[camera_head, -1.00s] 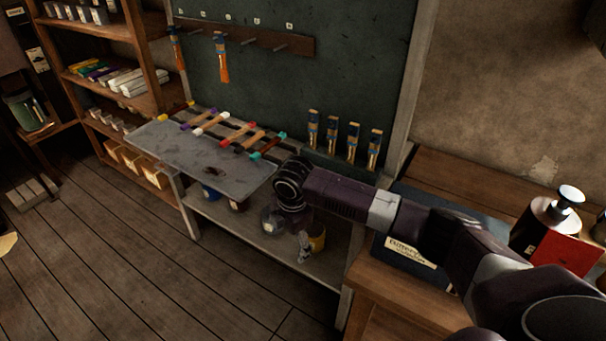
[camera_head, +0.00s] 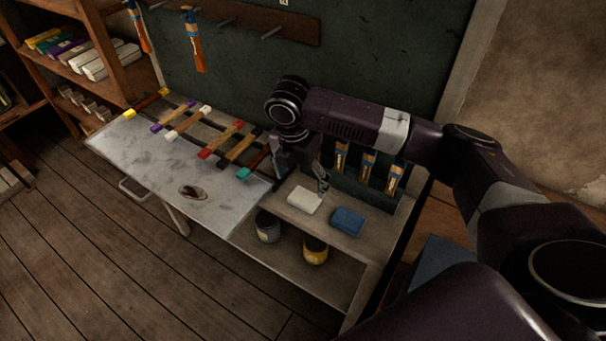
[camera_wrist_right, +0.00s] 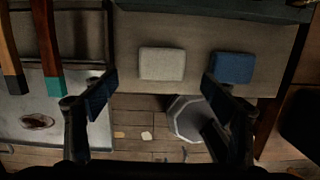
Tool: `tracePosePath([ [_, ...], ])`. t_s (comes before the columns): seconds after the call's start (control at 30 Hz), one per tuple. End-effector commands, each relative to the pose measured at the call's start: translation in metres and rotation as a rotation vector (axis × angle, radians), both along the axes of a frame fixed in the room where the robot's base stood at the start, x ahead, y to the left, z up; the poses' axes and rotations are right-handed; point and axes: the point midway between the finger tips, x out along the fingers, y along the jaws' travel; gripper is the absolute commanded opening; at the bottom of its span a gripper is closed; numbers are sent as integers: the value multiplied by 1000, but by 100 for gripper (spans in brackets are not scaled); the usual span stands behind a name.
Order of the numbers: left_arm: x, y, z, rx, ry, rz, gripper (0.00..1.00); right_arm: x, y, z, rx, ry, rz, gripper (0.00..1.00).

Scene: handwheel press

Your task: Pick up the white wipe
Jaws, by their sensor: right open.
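The white wipe (camera_head: 304,199) is a small pale folded block lying flat on the right end of the bench. In the right wrist view the white wipe (camera_wrist_right: 162,64) appears ahead of the fingertips, between their lines. My right gripper (camera_head: 322,182) hangs pointing down just behind the wipe in the head view; its gap above the wipe is hard to judge. In the wrist view the right gripper (camera_wrist_right: 157,88) is open, with nothing between its fingers. My left gripper is not in view.
A blue wipe (camera_head: 347,221) lies close to the right of the white one. Upright brushes (camera_head: 368,167) stand behind, below the dark board. A yellow pot (camera_head: 315,250) stands on the lower shelf.

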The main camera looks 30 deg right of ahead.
Motion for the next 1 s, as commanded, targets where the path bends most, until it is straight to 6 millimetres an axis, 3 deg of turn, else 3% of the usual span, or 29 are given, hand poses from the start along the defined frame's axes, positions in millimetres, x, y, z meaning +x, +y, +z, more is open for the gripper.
tracePosePath([
  [0.17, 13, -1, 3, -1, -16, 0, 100, 0, -1, -10, 0, 2, 0, 78],
  [0.27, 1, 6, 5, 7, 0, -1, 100, 0, -2, -21, 0, 4, 0, 78],
  [0.43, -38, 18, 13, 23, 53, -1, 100, 1, -7, -40, -1, 4, -2, 78],
  [0.53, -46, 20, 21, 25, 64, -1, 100, 1, -10, -55, -2, 5, -2, 78],
  [0.67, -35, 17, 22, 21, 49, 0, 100, 4, -11, -72, 0, 1, -1, 78],
  [0.83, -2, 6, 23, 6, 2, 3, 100, 4, -12, -78, 1, -1, 0, 78],
  [0.93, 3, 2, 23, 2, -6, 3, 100, 4, -12, -78, 1, -1, 0, 78],
  [1.0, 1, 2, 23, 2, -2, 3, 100, 4, -12, -77, 1, -1, 0, 73],
])
